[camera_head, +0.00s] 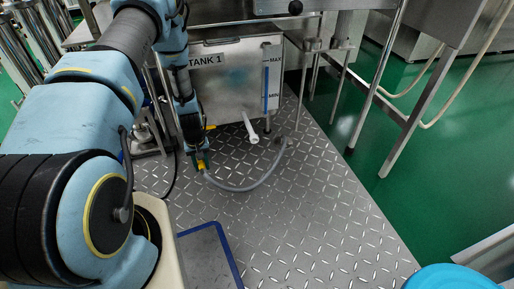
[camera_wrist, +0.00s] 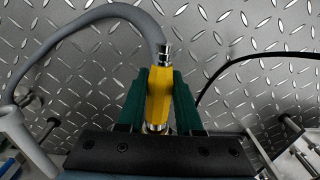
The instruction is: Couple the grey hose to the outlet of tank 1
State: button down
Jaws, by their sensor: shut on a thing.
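Tank 1 (camera_head: 225,85) is a metal box with a "TANK 1" label and a MAX/MIN level gauge. A pale pipe (camera_head: 249,127), which looks like its outlet, sticks out low on the front. My gripper (camera_head: 201,160) is low, to the left of this pipe and apart from it. In the wrist view, the green fingers of my gripper (camera_wrist: 158,100) are shut on the yellow coupling (camera_wrist: 160,90) of the grey hose (camera_wrist: 85,22). A metal fitting joins coupling and hose. The hose (camera_head: 240,188) curves right across the floor plate. The outlet is not recognisable in the wrist view.
A diamond-pattern metal floor plate (camera_head: 310,210) lies below, with free room to the right. Metal frame legs (camera_head: 378,75) stand at the right. A blue-rimmed tray (camera_head: 205,255) and a blue round object (camera_head: 450,279) are near the front. A black cable (camera_wrist: 235,66) runs nearby.

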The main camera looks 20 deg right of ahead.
jog(key=shift+w, duration=0.15)
jog(key=c, duration=0.5)
grip_release()
jog(key=shift+r, duration=0.1)
notch_tip(320, 180, up, 11)
jog(key=p, duration=0.3)
jog(key=shift+f, duration=0.2)
jog(key=shift+s, duration=0.2)
